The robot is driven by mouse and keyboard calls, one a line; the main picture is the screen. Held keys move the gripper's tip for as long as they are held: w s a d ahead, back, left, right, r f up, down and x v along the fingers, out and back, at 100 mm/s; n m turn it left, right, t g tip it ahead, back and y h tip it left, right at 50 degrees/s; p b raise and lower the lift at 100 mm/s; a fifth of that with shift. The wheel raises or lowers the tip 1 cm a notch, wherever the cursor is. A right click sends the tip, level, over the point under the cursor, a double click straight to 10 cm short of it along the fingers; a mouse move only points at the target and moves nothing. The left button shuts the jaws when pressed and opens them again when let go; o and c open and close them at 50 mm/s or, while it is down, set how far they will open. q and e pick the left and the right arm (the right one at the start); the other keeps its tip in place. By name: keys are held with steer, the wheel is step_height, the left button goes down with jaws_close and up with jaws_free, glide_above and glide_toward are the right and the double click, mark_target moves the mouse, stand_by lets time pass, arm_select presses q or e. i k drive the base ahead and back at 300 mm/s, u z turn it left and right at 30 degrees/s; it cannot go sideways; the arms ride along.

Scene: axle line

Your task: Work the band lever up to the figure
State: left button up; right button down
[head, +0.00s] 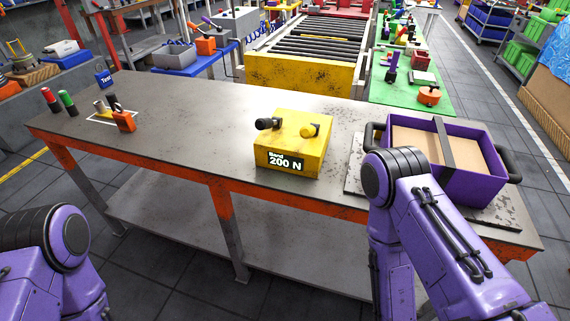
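A yellow box (291,146) stands on the workbench near the middle. Its front has a black label (285,161) reading "Band 200 N". A black-knobbed lever (268,123) and a yellow knob (309,130) are on its top. To the right, a purple crate (478,189) holds a brown cardboard-coloured block (420,145), with a dark band (444,145) lying across it. My two purple arms show at the lower left and lower right. Both grippers are outside the view. My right arm hides part of the crate's near left side.
Red and green cylinders (68,102) and an orange block (124,121) stand at the bench's left end. A roller conveyor (300,75) lies behind.

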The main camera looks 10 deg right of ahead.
mark_target(308, 131)
steer(key=u, duration=1.6)
steer(key=k, duration=0.9)
steer(key=z, duration=1)
